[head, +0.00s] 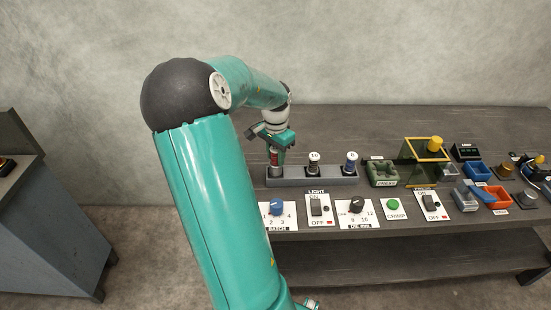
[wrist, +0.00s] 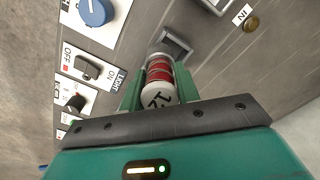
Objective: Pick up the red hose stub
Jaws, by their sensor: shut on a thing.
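The red hose stub (head: 275,158) is upright at the left end of the grey rack (head: 312,176). In the wrist view the stub (wrist: 159,73) shows red bands and a white end cap marked 12. My gripper (head: 275,146) is shut on it from above, with a green finger on each side in the wrist view (wrist: 158,88). A square grey socket (wrist: 176,44) shows just past the stub's far end. I cannot tell whether the stub's lower end is still inside the rack.
Control panels with a blue knob (head: 277,206), switches and a green button (head: 393,204) line the front. A green block (head: 382,172) and colored bins stand further right.

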